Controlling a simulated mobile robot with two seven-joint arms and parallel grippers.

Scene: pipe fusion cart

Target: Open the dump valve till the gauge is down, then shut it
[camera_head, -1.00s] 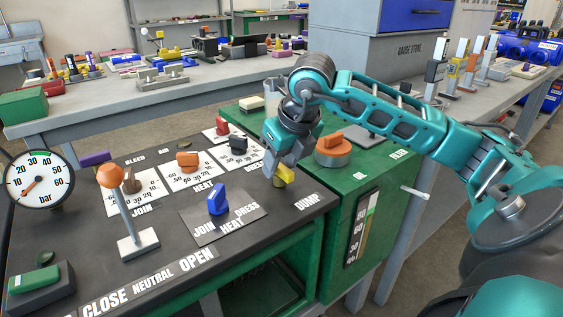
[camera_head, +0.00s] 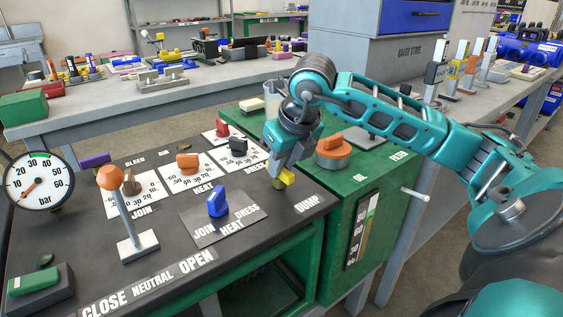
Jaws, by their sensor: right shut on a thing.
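The yellow dump valve handle (camera_head: 286,178) sits at the right of the black cart top, by the DUMP label (camera_head: 307,203). My right gripper (camera_head: 283,171) comes down over it from above and is shut on it. The fingers hide part of the handle, so its exact angle is hard to read. The round white pressure gauge (camera_head: 38,181), marked bar, stands at the left. Its red needle points to the lower left, at the low end of the scale below 10. My left gripper is not in view.
An orange-knobbed lever (camera_head: 124,207) stands upright at the front left. A blue selector knob (camera_head: 217,202) sits mid-panel, and an orange cap (camera_head: 333,148) lies to the right on the green cabinet. A green switch (camera_head: 33,279) is at the front left corner.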

